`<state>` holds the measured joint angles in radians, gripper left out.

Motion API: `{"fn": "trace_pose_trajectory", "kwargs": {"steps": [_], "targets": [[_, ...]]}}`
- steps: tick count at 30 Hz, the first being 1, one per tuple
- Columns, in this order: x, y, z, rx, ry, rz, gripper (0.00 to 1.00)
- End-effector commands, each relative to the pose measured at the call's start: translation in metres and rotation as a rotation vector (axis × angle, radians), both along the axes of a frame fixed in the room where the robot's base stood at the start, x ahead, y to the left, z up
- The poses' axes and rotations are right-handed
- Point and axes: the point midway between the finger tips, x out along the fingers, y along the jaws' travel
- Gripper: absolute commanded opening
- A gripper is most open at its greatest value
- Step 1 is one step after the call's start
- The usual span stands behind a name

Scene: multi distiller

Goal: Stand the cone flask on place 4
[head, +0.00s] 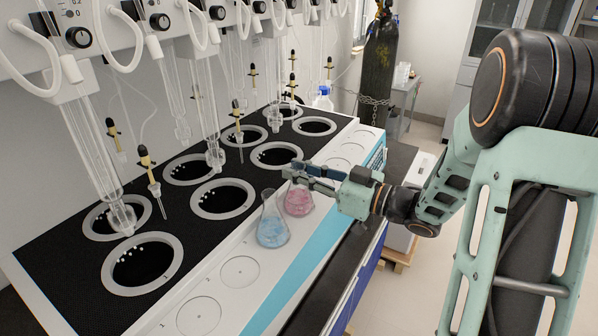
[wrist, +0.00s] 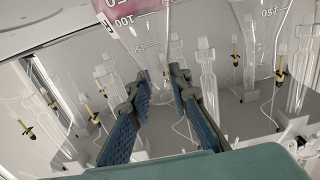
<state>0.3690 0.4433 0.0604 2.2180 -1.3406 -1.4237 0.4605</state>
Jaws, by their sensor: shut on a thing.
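A cone flask with pink liquid (head: 299,201) is at the white ledge, right of and behind a cone flask with blue liquid (head: 272,226). My gripper (head: 298,173) is shut on the neck of the pink flask. In the wrist view the gripper fingers (wrist: 163,88) lie on either side of the pink flask's neck (wrist: 143,45), and the picture is upside down. The blue flask stands upright on the ledge. I cannot tell whether the pink flask's base touches the ledge. The number of the place under it is hidden.
Empty marked circles lie on the ledge at the front (head: 239,271) and at the back (head: 340,163). Round heating wells (head: 222,199) sit in the black top beside the ledge. Glass tubes (head: 105,170) and yellow-topped droppers (head: 147,165) hang over them. A gas cylinder (head: 380,60) stands behind.

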Motion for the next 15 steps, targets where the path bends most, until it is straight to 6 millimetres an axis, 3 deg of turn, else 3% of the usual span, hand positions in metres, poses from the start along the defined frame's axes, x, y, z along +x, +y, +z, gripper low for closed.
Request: {"fn": "trace_pose_trajectory", "kwargs": {"steps": [8,9,13,15], "targets": [[0.0001,-0.0002,-0.0038,0.000,-0.001,0.000,0.00],[0.0001,-0.0002,-0.0038,0.000,0.000,0.000,0.21],[0.0000,-0.0002,-0.0032,0.000,0.000,0.000,0.35],[0.0000,-0.0001,-0.0032,0.000,0.000,0.000,0.36]]}}
